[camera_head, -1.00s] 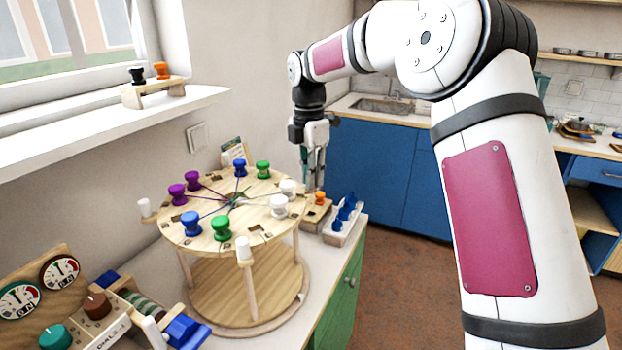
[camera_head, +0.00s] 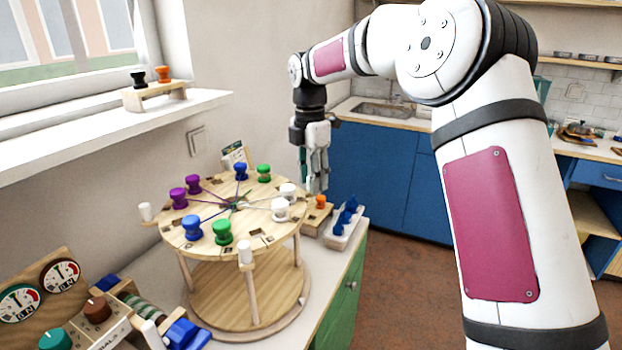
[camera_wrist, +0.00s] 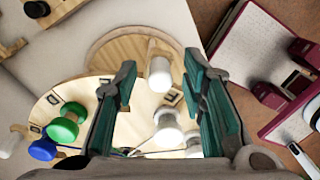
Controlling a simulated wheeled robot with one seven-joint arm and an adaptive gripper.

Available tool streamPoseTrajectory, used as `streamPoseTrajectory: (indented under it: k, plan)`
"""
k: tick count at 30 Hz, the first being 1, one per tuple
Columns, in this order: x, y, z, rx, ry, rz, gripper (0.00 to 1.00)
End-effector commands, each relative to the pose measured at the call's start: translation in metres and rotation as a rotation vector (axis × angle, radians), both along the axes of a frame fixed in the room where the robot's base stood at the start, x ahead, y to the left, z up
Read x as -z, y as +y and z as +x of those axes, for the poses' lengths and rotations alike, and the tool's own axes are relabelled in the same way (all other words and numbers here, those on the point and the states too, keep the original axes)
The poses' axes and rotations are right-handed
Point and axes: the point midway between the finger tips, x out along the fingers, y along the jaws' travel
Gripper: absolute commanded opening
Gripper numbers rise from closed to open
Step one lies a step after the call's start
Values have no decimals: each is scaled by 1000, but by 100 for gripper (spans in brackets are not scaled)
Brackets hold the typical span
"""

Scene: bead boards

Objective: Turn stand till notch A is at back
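The round wooden stand (camera_head: 268,222) stands on the counter, with blue, green, purple and white bobbins around its top and coloured threads meeting at its centre. White upright pegs stick out at its rim, one at the front (camera_head: 245,252) and one at the left (camera_head: 146,211). Dark square notches with letters show at the rim; I cannot tell which is A. My gripper (camera_head: 316,188) hangs at the stand's right back edge. In the wrist view its teal fingers (camera_wrist: 158,95) are apart, with a white peg (camera_wrist: 159,72) appearing between them, contact unclear.
A wooden block with an orange bobbin (camera_head: 320,202) and a tray of blue pieces (camera_head: 345,222) sit right of the stand. A dial panel (camera_head: 40,300) is at front left. A sill rack (camera_head: 153,92) holds black and orange bobbins. A wall is close behind.

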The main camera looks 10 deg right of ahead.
Motion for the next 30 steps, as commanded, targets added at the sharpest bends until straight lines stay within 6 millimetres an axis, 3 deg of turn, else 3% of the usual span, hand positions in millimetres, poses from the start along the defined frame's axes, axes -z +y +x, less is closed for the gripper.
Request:
streamPoseTrajectory:
  k: [16, 21, 30]
  plan:
    - [-98, 2, 3, 0, -4, 1, 38]
    - [-112, 2, 3, -2, -2, 1, 38]
    - [-116, 2, 3, -1, -1, 0, 38]
